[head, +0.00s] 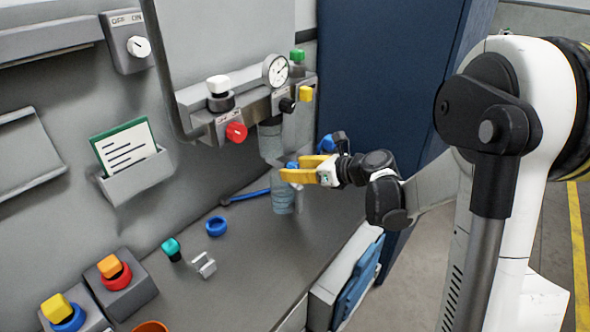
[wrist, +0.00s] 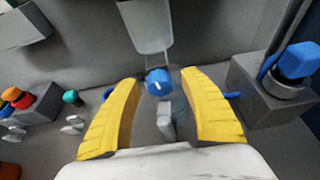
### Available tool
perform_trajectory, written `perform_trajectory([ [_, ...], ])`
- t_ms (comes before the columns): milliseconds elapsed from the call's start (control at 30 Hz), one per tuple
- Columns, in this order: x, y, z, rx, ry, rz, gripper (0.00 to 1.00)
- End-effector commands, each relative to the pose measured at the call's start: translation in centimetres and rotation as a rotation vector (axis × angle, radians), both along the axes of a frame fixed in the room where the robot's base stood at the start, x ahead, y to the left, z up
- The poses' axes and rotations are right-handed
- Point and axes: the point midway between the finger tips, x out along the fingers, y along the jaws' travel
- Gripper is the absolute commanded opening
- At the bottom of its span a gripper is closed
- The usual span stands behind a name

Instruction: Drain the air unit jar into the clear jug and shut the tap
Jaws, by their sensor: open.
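The air unit jar (head: 270,140) is a clear bowl hanging under the gauge block. It also shows at the top of the wrist view (wrist: 150,30). A blue tap (wrist: 158,82) with a white mark sits at its lower end. The clear jug (head: 283,198) stands on the bench below the tap; its faint rim (wrist: 181,106) shows in the wrist view. My gripper (head: 292,167) is open, its yellow fingers on either side of the tap with gaps visible in the wrist view. Whether either finger touches the tap I cannot tell.
A grey block with a blue knob (wrist: 298,62) is close to my right finger. The pressure gauge (head: 276,70) and red knob (head: 236,131) are above. A blue ring (head: 216,226), teal knob (head: 172,248) and grey clip (head: 203,264) lie on the bench left of the jug.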

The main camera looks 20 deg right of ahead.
Motion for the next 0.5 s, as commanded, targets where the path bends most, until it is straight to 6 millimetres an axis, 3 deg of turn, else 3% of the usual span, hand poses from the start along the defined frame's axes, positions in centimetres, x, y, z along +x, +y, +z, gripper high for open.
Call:
perform_trajectory([
  [67, -0.01, -0.01, 0.02, 0.0, 0.0, 0.0, 0.51],
  [233, -0.02, -0.01, 0.02, 0.0, 0.0, 0.0, 0.03],
  [267, -0.02, -0.01, 0.02, 0.0, 0.0, 0.0, 0.0],
  [500, -0.04, -0.02, 0.01, -0.003, -0.002, 0.001, 0.0],
])
